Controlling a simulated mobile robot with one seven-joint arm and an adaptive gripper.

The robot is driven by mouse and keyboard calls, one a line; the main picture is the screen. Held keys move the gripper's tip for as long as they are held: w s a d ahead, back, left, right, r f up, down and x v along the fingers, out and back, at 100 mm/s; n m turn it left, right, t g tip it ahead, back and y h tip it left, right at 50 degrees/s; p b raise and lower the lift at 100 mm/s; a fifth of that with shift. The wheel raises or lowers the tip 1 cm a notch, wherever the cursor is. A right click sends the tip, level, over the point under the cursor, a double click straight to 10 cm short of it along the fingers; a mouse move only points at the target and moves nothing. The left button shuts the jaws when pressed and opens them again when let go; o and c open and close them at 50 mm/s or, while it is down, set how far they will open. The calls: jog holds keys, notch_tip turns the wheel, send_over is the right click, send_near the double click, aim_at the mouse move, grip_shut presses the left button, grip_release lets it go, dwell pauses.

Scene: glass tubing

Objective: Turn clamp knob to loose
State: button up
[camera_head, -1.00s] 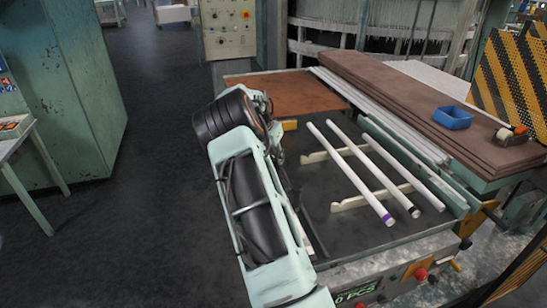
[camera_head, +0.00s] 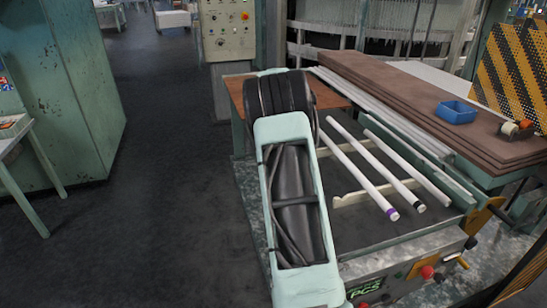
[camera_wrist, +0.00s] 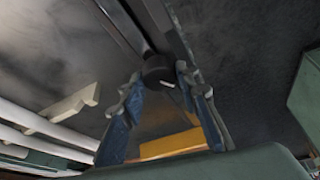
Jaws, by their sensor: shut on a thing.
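In the wrist view, the two blue-padded fingers of my gripper (camera_wrist: 161,82) are closed around a small black knob (camera_wrist: 160,68). The knob sits at the end of a dark bar, with a pale mark near its right side. A yellow-orange block (camera_wrist: 172,145) lies between the fingers, nearer the palm. In the head view, my arm hides the gripper, the knob and the block. I cannot tell the knob's turn angle.
Three white tubes lie across pale notched rests on the dark table, including a purple-ended tube (camera_head: 362,172) and a black-ended tube (camera_head: 395,175). A blue tray (camera_head: 455,112) and a tape dispenser (camera_head: 516,129) sit on brown boards (camera_head: 400,95) at right. Open floor lies left.

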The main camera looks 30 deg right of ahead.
jog(key=n, duration=0.2)
jog(key=n+y, duration=0.2)
jog(key=n, duration=0.1)
jog(key=shift+d+n+t+b, duration=0.25)
jog(key=shift+n+t+b, duration=0.05)
jog(key=n+y+p, duration=0.1)
jog(key=n, duration=0.2)
jog(key=shift+r+n+y, duration=0.1)
jog(key=shift+n+y, duration=0.2)
jog(key=shift+n, duration=0.1)
jog(key=shift+n+y+p, duration=0.3)
jog(key=shift+n+p, duration=0.3)
jog(key=o, duration=1.2)
jog(key=shift+c, duration=0.2)
jog(key=shift+d, duration=0.1)
jog(key=v, duration=1.1)
jog(key=shift+r, duration=0.45)
